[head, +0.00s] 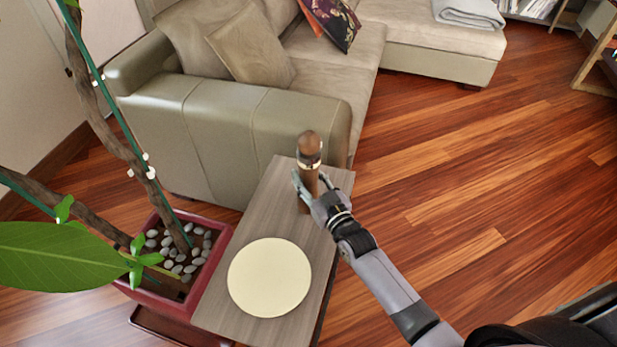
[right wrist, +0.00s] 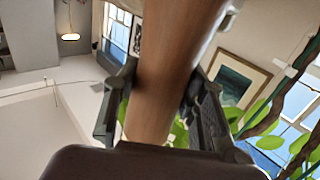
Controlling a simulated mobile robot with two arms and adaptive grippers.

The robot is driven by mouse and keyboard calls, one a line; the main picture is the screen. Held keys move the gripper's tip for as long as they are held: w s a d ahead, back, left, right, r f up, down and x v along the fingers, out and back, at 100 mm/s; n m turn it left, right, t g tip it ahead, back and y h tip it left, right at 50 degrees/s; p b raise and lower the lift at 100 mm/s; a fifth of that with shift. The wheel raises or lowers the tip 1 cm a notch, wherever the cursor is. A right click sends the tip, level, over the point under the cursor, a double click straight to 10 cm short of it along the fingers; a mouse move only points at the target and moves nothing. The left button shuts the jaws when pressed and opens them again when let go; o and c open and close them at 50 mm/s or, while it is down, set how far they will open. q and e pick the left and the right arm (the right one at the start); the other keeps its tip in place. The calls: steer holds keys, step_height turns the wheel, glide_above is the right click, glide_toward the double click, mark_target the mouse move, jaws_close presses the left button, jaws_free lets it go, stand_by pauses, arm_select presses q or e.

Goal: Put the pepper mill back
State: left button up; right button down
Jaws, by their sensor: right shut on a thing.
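The pepper mill (head: 309,150) is brown wood with a rounded top and a light band below it. It is upright at the far end of the narrow grey-brown side table (head: 222,312). I cannot tell whether its base touches the table top. My right gripper (head: 312,187) is shut around the mill's lower body. In the right wrist view the wooden body (right wrist: 172,70) runs between the two dark fingers. My left gripper is not in view.
A round cream mat (head: 269,277) lies on the near part of the table. A potted plant in a red planter (head: 160,302) stands close on the left, its leaves and stems reaching up. A sofa (head: 215,125) stands behind the table. Open wooden floor (head: 480,190) lies right.

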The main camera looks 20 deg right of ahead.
steer(key=shift+r, duration=0.1)
steer(key=c, duration=1)
jaws_free()
steer(key=shift+s, duration=0.1)
steer(key=s+d, duration=0.2)
steer(key=s, duration=0.9)
steer(key=shift+s+d, duration=0.15)
steer(key=shift+s, duration=0.2)
